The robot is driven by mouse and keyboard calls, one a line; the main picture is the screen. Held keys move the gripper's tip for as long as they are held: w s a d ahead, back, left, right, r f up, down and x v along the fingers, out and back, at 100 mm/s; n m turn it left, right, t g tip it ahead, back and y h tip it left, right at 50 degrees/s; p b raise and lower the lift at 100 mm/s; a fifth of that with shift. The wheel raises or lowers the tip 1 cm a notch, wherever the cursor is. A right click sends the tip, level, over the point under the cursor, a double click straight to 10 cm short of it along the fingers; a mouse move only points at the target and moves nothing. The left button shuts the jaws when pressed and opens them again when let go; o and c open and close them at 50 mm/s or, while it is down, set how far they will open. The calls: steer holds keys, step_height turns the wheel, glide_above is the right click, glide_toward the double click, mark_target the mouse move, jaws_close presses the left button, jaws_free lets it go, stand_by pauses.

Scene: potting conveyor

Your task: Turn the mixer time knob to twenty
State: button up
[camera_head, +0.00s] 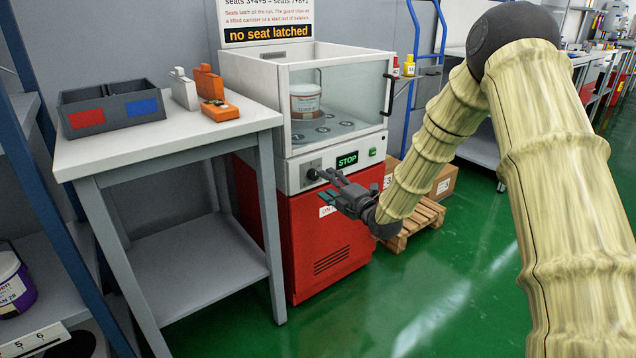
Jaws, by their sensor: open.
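The mixer is a red and white machine with a clear guard (352,95) on top. Its front panel has a green-lit display reading STOP (347,160). A dark round knob (312,174) sits on a grey plate left of the display. Its scale and pointer are too small to read. My gripper (323,184) is open in front of the panel, its fingertips close to the knob and partly covering it. I cannot tell whether they touch it. My arm comes in from the right.
A can (305,103) stands inside the mixer. A sign above reads "no seat latched". A grey table (165,143) at left holds a divided bin (108,108) and orange and white canisters. A pallet (408,228) and carton lie right of the mixer. Green floor in front is clear.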

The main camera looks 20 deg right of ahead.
mark_target(316, 176)
steer(key=shift+b+x, duration=0.65)
steer(key=shift+x, duration=2.1)
steer(key=c, duration=1)
